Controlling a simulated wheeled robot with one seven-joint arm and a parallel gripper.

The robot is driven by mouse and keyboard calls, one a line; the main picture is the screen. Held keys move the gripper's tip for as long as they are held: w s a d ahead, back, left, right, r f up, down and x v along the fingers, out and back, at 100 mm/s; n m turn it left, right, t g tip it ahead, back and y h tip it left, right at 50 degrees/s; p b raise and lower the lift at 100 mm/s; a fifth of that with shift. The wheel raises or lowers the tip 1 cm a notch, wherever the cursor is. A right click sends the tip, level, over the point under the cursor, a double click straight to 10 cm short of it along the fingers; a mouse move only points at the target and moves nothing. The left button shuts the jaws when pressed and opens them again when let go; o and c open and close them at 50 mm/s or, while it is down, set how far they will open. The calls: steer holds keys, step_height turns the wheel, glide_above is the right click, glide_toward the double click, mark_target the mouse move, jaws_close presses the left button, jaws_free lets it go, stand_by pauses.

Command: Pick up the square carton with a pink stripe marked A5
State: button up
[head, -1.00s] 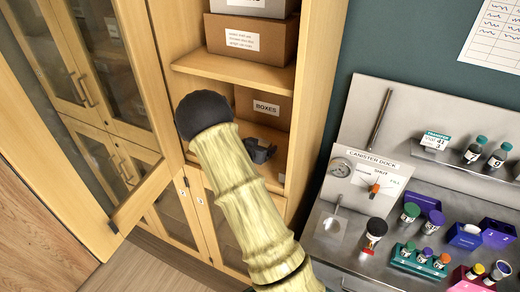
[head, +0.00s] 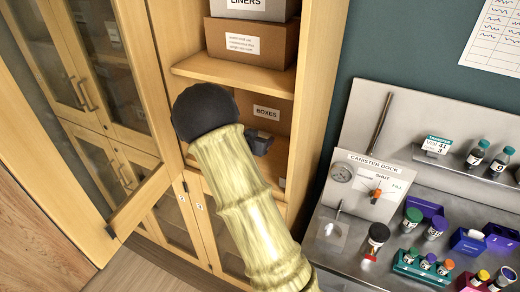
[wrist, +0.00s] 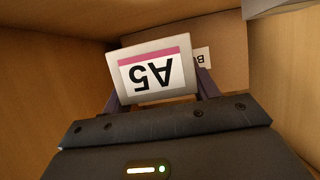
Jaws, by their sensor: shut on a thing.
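The square carton (wrist: 153,50) is pale, with a pink stripe above an A5 label that reads upside down in the wrist view. It sits between the two dark fingers of my gripper (wrist: 157,86), which is shut on it. The carton is slightly tilted in the picture. In the head view my gripper (head: 258,142) is inside the cabinet at the shelf labelled BOXES. The carton cannot be made out there, and my sleeved arm covers part of the shelf.
A brown box (head: 252,42) and a LINERS box stand on the shelf above. Cabinet walls (wrist: 285,85) close in on both sides. The glass door (head: 100,110) stands open at the left. The canister dock (head: 372,180) and bench with several vials are at the right.

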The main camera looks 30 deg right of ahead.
step_height(320, 180, up, 5)
steer(key=shift+f, duration=0.15)
stand_by(0.5)
